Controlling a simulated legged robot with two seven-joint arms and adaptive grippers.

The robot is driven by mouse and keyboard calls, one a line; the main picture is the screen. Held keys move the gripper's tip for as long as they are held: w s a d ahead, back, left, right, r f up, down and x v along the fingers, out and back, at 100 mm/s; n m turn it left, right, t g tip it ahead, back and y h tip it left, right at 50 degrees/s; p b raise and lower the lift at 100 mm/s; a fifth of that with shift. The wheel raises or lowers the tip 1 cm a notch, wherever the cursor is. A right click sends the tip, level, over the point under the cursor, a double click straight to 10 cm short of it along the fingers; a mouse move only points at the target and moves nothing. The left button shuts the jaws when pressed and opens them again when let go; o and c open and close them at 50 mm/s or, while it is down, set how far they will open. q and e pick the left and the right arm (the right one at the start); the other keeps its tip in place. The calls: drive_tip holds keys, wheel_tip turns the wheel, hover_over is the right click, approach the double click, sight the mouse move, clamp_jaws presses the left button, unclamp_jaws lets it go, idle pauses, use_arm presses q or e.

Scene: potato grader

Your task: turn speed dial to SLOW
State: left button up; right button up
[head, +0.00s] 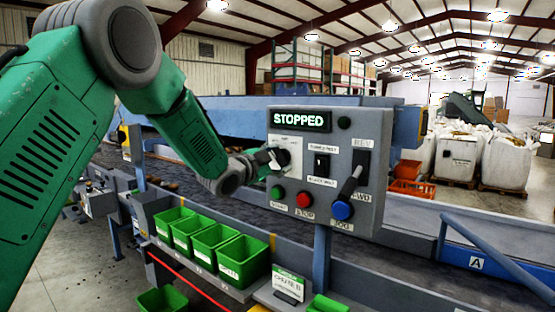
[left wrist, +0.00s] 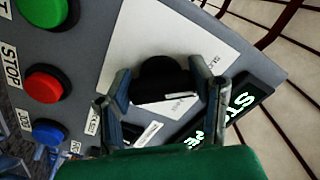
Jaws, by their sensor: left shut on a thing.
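The speed dial (left wrist: 165,78) is a round black knob on a white label plate, on the grey control panel (head: 347,213). My left gripper (head: 272,160) reaches it from the left in the head view and hides most of it. In the left wrist view my left gripper's fingers (left wrist: 167,88) stand on either side of the knob, shut on it. The small print on the plate (left wrist: 125,50) is partly covered by the fingers. I cannot read which setting the dial points to. My right gripper is in neither view.
The panel's display (head: 300,120) reads STOPPED. Below the dial are a green button (head: 277,191), a red stop button (head: 304,199) and a blue jog button (head: 341,210). A black switch (head: 322,165) and a lever (head: 351,181) are to the right. Green bins (head: 243,260) stand below left.

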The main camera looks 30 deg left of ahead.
use_arm(q)
drive_tip(key=shift+d+f, duration=0.1)
drive_tip(key=shift+f, duration=0.2)
drive_tip(key=o, duration=1.1)
drive_tip(key=shift+o, duration=0.4)
drive_tip(key=shift+w+r, duration=0.1)
drive_tip(key=shift+w, duration=0.05)
drive_tip(key=shift+s+r, duration=0.15)
drive_tip(key=shift+s, duration=0.4)
drive_tip(key=s+a, duration=0.1)
drive_tip(key=s, duration=0.9)
drive_tip(key=shift+s+f, duration=0.25)
drive_tip(key=shift+s, duration=0.1)
